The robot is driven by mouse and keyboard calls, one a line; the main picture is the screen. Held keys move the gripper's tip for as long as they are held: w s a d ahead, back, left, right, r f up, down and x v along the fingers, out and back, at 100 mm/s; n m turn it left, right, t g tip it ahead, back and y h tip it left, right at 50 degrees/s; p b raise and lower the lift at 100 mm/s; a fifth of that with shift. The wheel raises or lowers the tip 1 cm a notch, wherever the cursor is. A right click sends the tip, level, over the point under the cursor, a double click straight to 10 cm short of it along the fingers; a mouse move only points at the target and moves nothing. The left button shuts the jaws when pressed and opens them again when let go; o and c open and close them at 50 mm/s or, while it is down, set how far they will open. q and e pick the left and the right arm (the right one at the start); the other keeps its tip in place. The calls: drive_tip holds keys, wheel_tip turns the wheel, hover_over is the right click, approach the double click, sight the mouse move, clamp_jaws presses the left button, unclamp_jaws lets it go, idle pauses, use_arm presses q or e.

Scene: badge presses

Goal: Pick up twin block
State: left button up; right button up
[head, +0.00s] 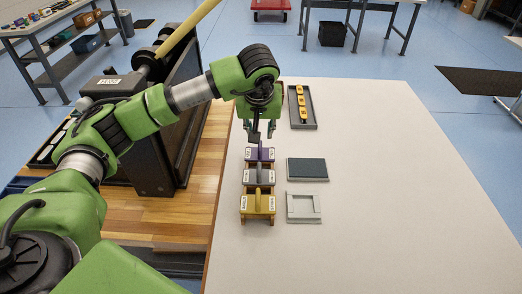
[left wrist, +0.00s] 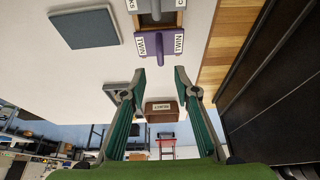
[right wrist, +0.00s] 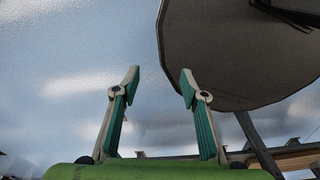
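The twin block is purple with white end labels and an upright handle. In the head view the twin block (head: 254,154) is the farthest of a row of three. In the left wrist view the twin block (left wrist: 159,42) shows its TWIN labels. My left gripper (head: 263,133) is open and empty, just beyond and above the twin block; in the left wrist view its fingertips (left wrist: 160,72) are apart, with the handle roughly between their lines. I see no contact. My right gripper (right wrist: 159,74) is open and empty, seen only in the right wrist view.
A grey block (head: 258,177) and a yellow block (head: 258,203) stand nearer in the row. To the right are a dark grey pad (head: 307,169), a pale frame (head: 303,207) and a tray (head: 303,123) with yellow pieces. A brown box (left wrist: 161,111) lies beyond my fingers. The table's right side is clear.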

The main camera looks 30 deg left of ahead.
sight(260, 145)
use_arm(q)
drive_tip(key=x, duration=0.3)
drive_tip(key=shift+w+f, duration=0.25)
drive_tip(key=shift+f+p, duration=0.15)
drive_tip(key=shift+p, duration=0.3)
drive_tip(key=x, duration=0.1)
drive_tip(key=p+x, duration=0.1)
drive_tip(key=x, duration=0.1)
drive_tip(key=p+x, duration=0.1)
drive_tip(key=shift+s+a+f, duration=0.1)
drive_tip(key=shift+s+f, duration=0.15)
drive_tip(key=shift+w+f, duration=0.2)
drive_tip(key=shift+f, duration=0.15)
drive_tip(key=shift+r, duration=0.15)
clamp_jaws()
use_arm(e)
drive_tip(key=r, duration=0.2)
drive_tip(key=w+r, duration=0.1)
drive_tip(key=shift+a+r, duration=0.1)
drive_tip(key=shift+r, duration=0.3)
